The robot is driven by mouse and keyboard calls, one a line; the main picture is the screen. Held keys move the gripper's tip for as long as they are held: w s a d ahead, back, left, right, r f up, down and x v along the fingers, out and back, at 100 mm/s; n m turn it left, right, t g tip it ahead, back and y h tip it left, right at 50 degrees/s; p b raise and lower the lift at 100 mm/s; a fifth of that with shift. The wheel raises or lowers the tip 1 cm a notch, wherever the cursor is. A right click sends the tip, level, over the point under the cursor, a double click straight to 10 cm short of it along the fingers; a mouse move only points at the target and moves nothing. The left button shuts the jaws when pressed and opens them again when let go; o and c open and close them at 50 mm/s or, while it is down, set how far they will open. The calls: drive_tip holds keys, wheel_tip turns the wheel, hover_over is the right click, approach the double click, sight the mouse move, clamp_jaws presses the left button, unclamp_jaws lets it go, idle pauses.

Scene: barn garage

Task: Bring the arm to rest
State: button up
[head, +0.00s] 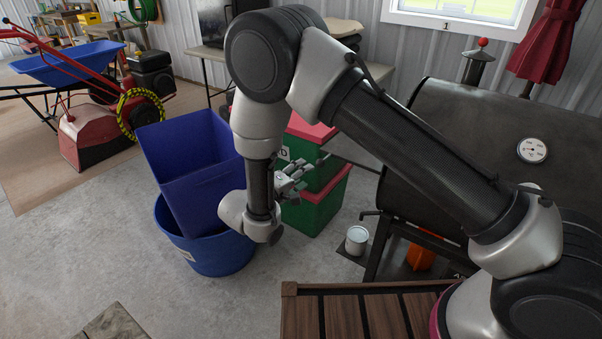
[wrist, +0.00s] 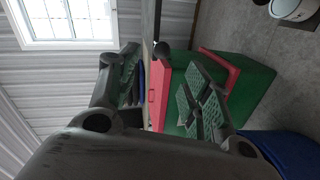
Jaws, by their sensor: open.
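My gripper (head: 290,179) hangs in the middle of the head view, at the end of my bent arm. Its fingers point to the right, in front of the green and red boxes. In the wrist view my gripper (wrist: 165,95) shows two padded fingers spread well apart. Nothing is between them. The fingers appear clear of the boxes behind them, though the exact gap cannot be told.
Stacked green boxes with red lids (head: 318,203) stand behind my gripper. Blue bins (head: 190,165) stand to its left. A dark grill (head: 455,125) with a gauge is at right, a small can (head: 356,240) below. A slatted wooden surface (head: 345,315) is in front.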

drive_tip(key=s+d+f+n+g+h, duration=0.2)
drive_tip(key=s+d+n+g, duration=0.25)
drive_tip(key=d, duration=0.25)
drive_tip(key=s+d+r+m+g+y, duration=0.2)
drive_tip(key=s+d+r+m+y, duration=0.3)
drive_tip(key=s+d+r, duration=0.6)
drive_tip(key=s+d+r+m+g+y, duration=0.2)
drive_tip(key=s+d+r+m+y, duration=0.4)
drive_tip(key=s+d+r, duration=0.6)
drive_tip(key=d+r+m, duration=0.2)
drive_tip(key=d+r, duration=0.4)
drive_tip(key=r, duration=0.3)
drive_tip(key=shift+s+d, duration=0.15)
drive_tip(key=shift+d, duration=0.1)
